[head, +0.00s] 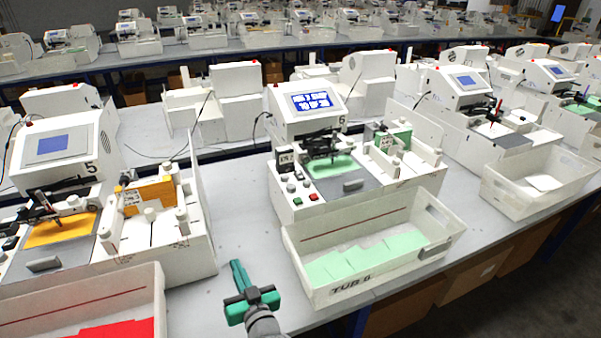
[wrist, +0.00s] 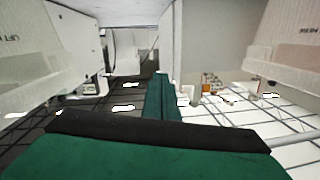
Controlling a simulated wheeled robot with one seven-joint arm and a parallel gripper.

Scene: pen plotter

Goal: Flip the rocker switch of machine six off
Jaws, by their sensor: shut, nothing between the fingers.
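Machine six (head: 310,110) is a white plotter with a "6" on its front and a lit blue screen (head: 318,101). My gripper (head: 238,268), with green fingers, is shut and empty. It is over the table gap left of tub 6, in front of machine six and apart from it. The shut fingers show in the wrist view (wrist: 160,88), pointing into a gap between white walls.
The white tub 6 (head: 362,284) with green sheets stands in front of machine six. Machine five (head: 60,150) stands at left, with a tub (head: 80,300) holding red material before it. Bare grey table (head: 235,225) lies between the two machines.

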